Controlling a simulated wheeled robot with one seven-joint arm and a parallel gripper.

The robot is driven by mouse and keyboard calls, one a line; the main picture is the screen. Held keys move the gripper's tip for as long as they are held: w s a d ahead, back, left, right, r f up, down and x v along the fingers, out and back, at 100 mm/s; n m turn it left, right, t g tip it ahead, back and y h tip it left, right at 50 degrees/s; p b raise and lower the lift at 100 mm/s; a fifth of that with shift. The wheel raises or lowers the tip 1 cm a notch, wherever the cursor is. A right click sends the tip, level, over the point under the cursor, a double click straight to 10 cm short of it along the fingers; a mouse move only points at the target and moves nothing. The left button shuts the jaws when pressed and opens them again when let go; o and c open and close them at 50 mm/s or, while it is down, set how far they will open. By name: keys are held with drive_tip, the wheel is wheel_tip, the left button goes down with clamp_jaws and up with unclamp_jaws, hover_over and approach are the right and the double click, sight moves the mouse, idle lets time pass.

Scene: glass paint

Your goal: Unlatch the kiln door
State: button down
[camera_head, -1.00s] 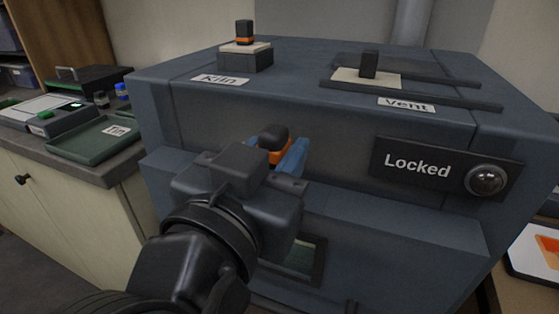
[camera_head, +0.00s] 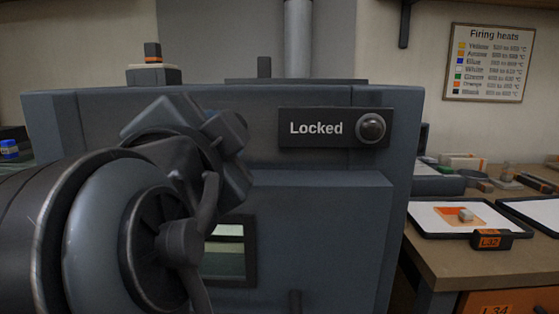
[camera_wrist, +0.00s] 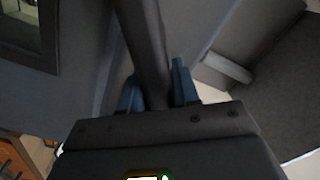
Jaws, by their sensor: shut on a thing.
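The kiln (camera_head: 330,220) is a large blue-grey box in the head view. Its front has a small window (camera_head: 229,250). A sign (camera_head: 316,128) on it reads "Locked", with a dark round lamp (camera_head: 370,128) beside it. My arm covers the left of the kiln front and hides the latch and my fingertips in the head view. In the wrist view, my gripper (camera_wrist: 157,90) has its blue fingers on both sides of a dark bar (camera_wrist: 146,45), which looks like the latch handle, and is shut on it.
On top of the kiln stand an orange-banded knob (camera_head: 152,55) and the vent slider (camera_head: 264,67). A flue pipe (camera_head: 298,38) rises behind. At right, a bench (camera_head: 470,265) holds trays and small items; a "Firing heats" chart (camera_head: 487,62) hangs above.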

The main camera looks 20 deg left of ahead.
drive_tip(key=m+b, duration=0.1)
drive_tip(key=f+m+b, duration=0.1)
drive_tip(key=m+b, duration=0.1)
drive_tip(key=f+m+b, duration=0.1)
drive_tip(key=shift+d, duration=0.25)
drive_tip(key=shift+w+f+m+b, duration=0.1)
drive_tip(key=shift+f+m+b, duration=0.15)
drive_tip(key=shift+m+b, duration=1.25)
drive_tip(key=c, duration=0.9)
unclamp_jaws()
drive_tip(key=shift+r, duration=0.1)
drive_tip(key=shift+d, duration=0.1)
